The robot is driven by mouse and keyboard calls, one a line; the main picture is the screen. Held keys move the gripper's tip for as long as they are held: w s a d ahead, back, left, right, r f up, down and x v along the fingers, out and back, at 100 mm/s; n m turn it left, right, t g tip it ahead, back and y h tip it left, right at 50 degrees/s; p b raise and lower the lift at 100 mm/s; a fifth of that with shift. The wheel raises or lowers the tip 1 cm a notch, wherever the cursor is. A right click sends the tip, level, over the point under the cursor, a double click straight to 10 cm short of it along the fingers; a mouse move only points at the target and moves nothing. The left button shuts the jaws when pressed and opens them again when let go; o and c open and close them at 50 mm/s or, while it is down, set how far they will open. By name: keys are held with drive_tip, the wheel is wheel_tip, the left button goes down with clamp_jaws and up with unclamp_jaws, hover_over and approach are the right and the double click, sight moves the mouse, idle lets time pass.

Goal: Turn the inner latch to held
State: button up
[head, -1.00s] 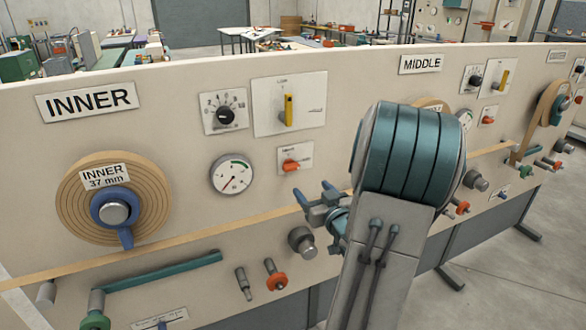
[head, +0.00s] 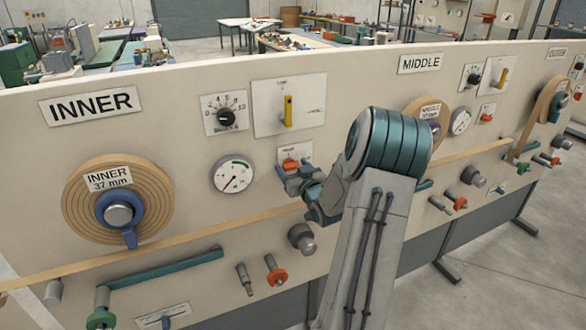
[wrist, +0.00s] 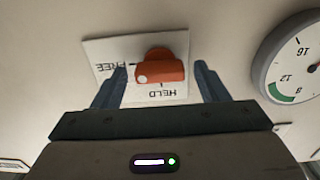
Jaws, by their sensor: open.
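The inner latch is an orange knob (wrist: 166,70) on a white plate (wrist: 103,47) marked FREE and HELD. The plate appears upside down in the wrist view. The knob's white-dotted end points left there, toward FREE, and HELD is below it. My gripper (wrist: 162,84) is open, with one finger on each side of the knob and gaps on both sides. I cannot tell how far the fingertips reach along the knob. In the head view my gripper (head: 292,178) is just below and in front of the latch (head: 291,164), partly covering its plate.
A round gauge (head: 233,175) is left of the latch. Above are a dial (head: 226,117) and a yellow lever (head: 288,111). A tan strip (head: 180,236) runs across the panel below my gripper. A grey knob (head: 301,237) sticks out lower down.

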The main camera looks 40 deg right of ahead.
drive_tip(key=c, duration=1)
drive_tip(key=shift+f+n+b, duration=0.2)
drive_tip(key=shift+n+b, duration=0.2)
drive_tip(key=shift+b, duration=0.6)
drive_tip(key=n+b, duration=0.4)
drive_tip(key=b, duration=0.3)
drive_tip(key=n+b, duration=0.4)
drive_tip(key=b, duration=0.3)
drive_tip(key=n+b, duration=0.4)
drive_tip(key=b, duration=0.3)
drive_tip(key=shift+a+f, duration=0.25)
drive_tip(key=n+b, duration=0.5)
drive_tip(key=shift+r, duration=0.15)
drive_tip(key=o, duration=1)
drive_tip(key=shift+r, duration=0.1)
